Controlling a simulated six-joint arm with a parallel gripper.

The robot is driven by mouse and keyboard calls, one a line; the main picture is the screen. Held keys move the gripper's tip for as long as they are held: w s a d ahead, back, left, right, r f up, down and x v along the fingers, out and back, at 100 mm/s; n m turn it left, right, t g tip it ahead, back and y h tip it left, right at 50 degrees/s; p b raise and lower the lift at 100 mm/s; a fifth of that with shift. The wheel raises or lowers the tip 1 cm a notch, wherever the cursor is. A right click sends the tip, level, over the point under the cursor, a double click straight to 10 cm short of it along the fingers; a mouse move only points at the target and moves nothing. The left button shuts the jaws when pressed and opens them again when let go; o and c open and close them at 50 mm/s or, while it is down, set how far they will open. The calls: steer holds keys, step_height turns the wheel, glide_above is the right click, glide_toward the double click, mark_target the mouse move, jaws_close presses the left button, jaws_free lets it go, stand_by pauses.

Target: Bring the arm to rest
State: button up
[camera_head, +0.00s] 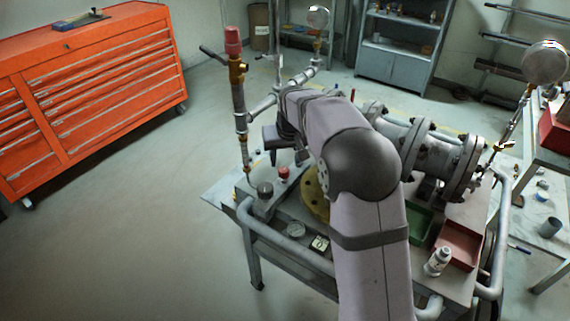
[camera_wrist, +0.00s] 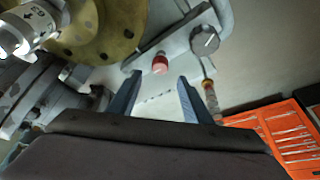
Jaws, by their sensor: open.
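My arm reaches over the work table (camera_head: 285,248) in the head view and covers much of its middle. My gripper shows in the wrist view (camera_wrist: 158,92) with its two blue-grey fingers apart and nothing between them. In the head view my gripper is mostly hidden behind my arm. A red-capped part (camera_wrist: 160,63) on the table lies just beyond the fingertips in the wrist view, apart from them. It also shows in the head view (camera_head: 283,173). A yellow flange (camera_wrist: 100,28) is at the upper left of the wrist view, partly behind my arm in the head view (camera_head: 314,195).
A flanged pipe (camera_head: 425,150) runs along the table's right. A vertical pipe with a red top (camera_head: 233,50) stands at the left. A pressure gauge (camera_head: 545,62) rises at the right. A red tray (camera_head: 459,244) and white bottle (camera_head: 438,262) sit front right. Floor left is clear before the orange cabinet (camera_head: 95,95).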

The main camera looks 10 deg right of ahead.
steer(key=shift+s+r, duration=0.2)
steer(key=shift+r, duration=0.2)
steer(key=s+d+f+g+p, duration=0.1)
steer(key=s+g+p, duration=0.3)
steer(key=s, duration=3)
steer(key=p, duration=0.3)
steer(key=shift+s+d+f+g, duration=0.15)
steer(key=shift+s+f+g, duration=0.15)
steer(key=shift+s+f, duration=0.1)
